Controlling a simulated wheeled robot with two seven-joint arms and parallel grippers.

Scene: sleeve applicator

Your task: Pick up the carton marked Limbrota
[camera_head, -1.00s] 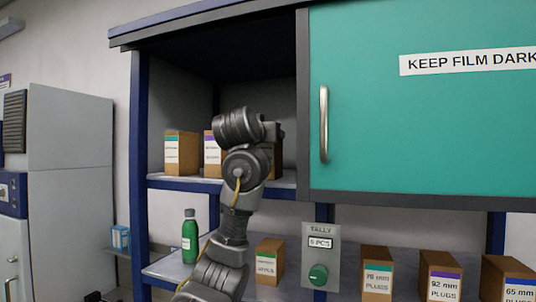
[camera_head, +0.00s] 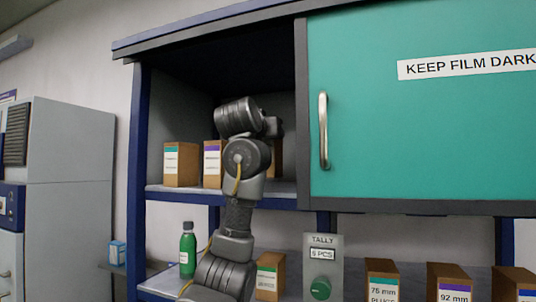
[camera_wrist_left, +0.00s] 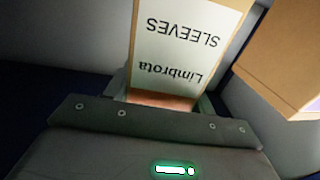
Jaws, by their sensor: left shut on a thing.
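The carton marked Limbrota (camera_wrist_left: 185,45) fills the upper middle of the left wrist view. Its white label reads "Limbrota SLEEVES" upside down. My left gripper (camera_wrist_left: 165,98) is shut on this carton. In the head view my left arm reaches into the open shelf bay, and its wrist hides the gripper. A sliver of brown carton (camera_head: 277,158) shows just right of the wrist; its label is hidden there. My right gripper is in neither view.
A teal-labelled carton (camera_head: 181,166) and a purple-labelled carton (camera_head: 212,165) stand on the shelf left of my wrist. A plain carton side (camera_wrist_left: 290,60) is close by in the wrist view. A teal door (camera_head: 420,110) closes the right bay. A green bottle (camera_head: 187,250) stands below.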

